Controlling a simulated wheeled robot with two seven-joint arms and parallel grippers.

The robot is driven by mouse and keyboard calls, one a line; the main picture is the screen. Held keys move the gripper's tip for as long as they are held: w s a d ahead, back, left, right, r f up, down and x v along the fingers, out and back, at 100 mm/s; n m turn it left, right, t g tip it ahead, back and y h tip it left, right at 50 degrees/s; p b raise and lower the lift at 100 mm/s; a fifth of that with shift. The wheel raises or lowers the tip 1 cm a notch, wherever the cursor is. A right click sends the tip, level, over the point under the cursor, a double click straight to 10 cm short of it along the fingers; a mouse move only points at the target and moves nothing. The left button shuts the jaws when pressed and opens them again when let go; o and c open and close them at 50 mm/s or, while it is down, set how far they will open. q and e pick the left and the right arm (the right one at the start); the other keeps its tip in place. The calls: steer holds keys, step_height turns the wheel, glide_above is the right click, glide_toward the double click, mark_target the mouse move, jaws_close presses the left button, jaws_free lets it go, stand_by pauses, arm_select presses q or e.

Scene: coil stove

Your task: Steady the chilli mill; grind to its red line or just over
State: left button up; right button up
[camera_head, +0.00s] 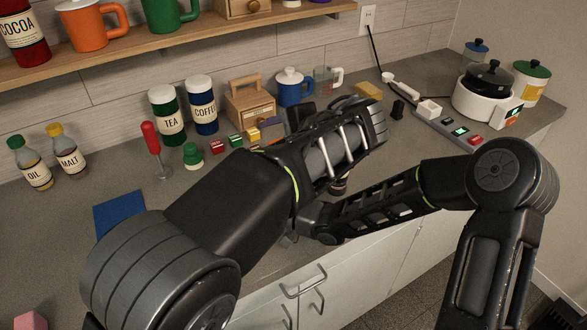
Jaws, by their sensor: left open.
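I see no chilli mill plainly. A small dark piece with a reddish-brown band (338,186) shows just under my left forearm, and I cannot tell whether it is part of the mill. My left gripper (372,128) is at the far end of my left arm over the counter. It is open, but its fingertips are mostly hidden by the arm. My right arm reaches in from the right, and its wrist end lies below the left forearm. The right gripper's jaws are hidden there. Any red line is hidden too.
The counter (75,215) holds a blue mat (120,213), a red-handled tool (152,145), a green-topped shaker (193,155), TEA (168,118) and COFFEE (203,108) canisters, a wooden box (250,102), and a white cooker (482,100). Bare counter lies at left.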

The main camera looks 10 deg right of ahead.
arm_select(q)
steer(key=s+d+f+n+g+h, duration=0.1)
steer(key=s+d+n+g+h, duration=0.1)
steer(key=s+n+g+h, duration=0.5)
steer(key=shift+s+d+f+n+g+h, duration=0.2)
steer(key=shift+f+n+g+h, duration=0.2)
steer(key=shift+n+g+h, duration=4.75)
steer(key=n+t+y, duration=0.2)
steer(key=n+t, duration=0.1)
steer(key=t, duration=0.1)
arm_select(e)
steer(key=o, duration=1.5)
